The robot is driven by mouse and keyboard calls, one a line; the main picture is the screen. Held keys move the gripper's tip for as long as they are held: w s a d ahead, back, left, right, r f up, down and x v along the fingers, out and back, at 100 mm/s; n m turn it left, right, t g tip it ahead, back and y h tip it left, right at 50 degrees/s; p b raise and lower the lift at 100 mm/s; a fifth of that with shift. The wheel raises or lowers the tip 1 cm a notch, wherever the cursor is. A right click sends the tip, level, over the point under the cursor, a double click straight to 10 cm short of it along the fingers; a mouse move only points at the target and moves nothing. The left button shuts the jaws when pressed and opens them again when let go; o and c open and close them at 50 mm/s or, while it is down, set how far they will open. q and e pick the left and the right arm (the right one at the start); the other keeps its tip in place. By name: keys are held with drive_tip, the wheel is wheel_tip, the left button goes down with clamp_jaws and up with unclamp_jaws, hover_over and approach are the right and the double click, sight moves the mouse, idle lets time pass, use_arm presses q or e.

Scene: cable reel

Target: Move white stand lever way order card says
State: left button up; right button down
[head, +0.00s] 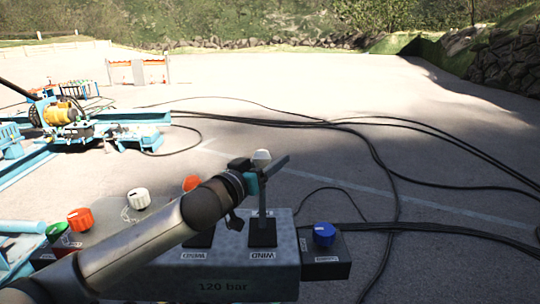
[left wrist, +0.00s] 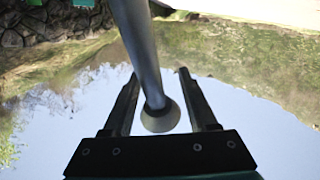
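The lever with the white knob (head: 262,157) rises from the grey control box (head: 285,280) in the head view. Its label (head: 263,255) seems to read "WIND". My left gripper (head: 268,172) is at the lever's upper part, just below the knob. In the left wrist view the lever's shaft (left wrist: 145,50) and round end (left wrist: 160,117) lie between the two fingers (left wrist: 157,73), with gaps visible on both sides. The gripper is open around the lever, not clamped. I see no order card. My right gripper is not in view.
An orange-topped lever (head: 191,182) stands left of it, partly behind my arm. A blue knob (head: 324,234) is on the right; white (head: 138,198), red (head: 80,219) and green (head: 57,231) knobs are left. Black cables (head: 380,165) cross the paving. Blue machinery (head: 75,125) stands behind.

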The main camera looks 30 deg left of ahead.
use_arm(q)
drive_tip(key=shift+o, duration=1.4)
drive_tip(key=shift+a+r, duration=0.15)
drive_tip(key=shift+r, duration=0.05)
drive_tip(key=shift+o, duration=0.3)
drive_tip(key=shift+r, duration=0.1)
drive_tip(key=shift+s, duration=0.1)
drive_tip(key=s, duration=1.5)
drive_tip(key=shift+a, duration=0.2)
